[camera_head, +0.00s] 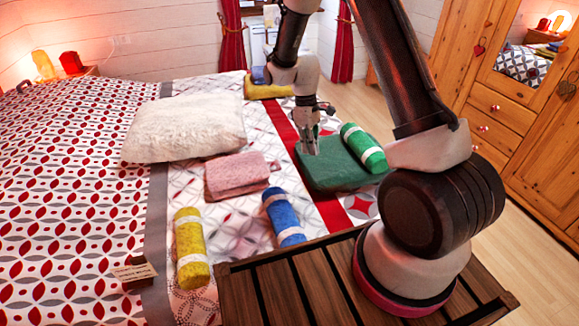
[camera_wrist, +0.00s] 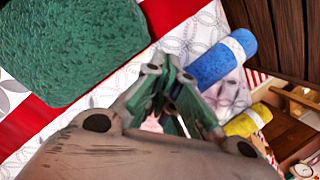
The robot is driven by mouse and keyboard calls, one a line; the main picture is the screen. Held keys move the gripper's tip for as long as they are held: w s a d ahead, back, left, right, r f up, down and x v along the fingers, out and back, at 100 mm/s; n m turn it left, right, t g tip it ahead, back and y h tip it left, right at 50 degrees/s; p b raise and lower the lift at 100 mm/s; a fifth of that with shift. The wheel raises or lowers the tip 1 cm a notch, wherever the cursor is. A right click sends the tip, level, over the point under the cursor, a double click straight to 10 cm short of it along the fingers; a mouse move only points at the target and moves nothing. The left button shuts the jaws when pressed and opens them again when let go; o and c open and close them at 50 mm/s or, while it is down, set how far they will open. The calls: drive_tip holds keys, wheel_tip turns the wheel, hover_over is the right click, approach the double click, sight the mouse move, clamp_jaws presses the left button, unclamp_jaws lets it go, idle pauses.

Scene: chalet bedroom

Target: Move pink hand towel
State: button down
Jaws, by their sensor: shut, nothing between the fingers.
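The pink hand towel (camera_head: 236,174) lies folded on the bed, in front of the white cushion and left of the green towel. In the head view my gripper (camera_head: 309,150) is above the bed, at the left edge of the folded green towel and right of the pink towel, apart from the pink towel. Its fingers are shut and empty. In the wrist view my gripper (camera_wrist: 172,85) points across the patterned bedspread. There the pink towel is mostly hidden behind the gripper, with at most a small pale pink patch between the fingers.
A rolled blue towel (camera_head: 284,217) and a rolled yellow towel (camera_head: 190,248) lie in front. A white fluffy cushion (camera_head: 187,127) is behind. A small sign (camera_head: 135,272) stands front left.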

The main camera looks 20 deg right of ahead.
sight(224, 174)
drive_tip(key=w+a+f+n+t, duration=0.3)
drive_tip(key=w+f+n, duration=0.6)
drive_tip(key=w, duration=0.4)
drive_tip(key=shift+n, duration=0.5)
wheel_tip(224, 174, down, 9)
drive_tip(key=shift+s+d+r, duration=0.1)
drive_tip(key=shift+d, duration=0.05)
drive_tip(key=a, duration=2.5)
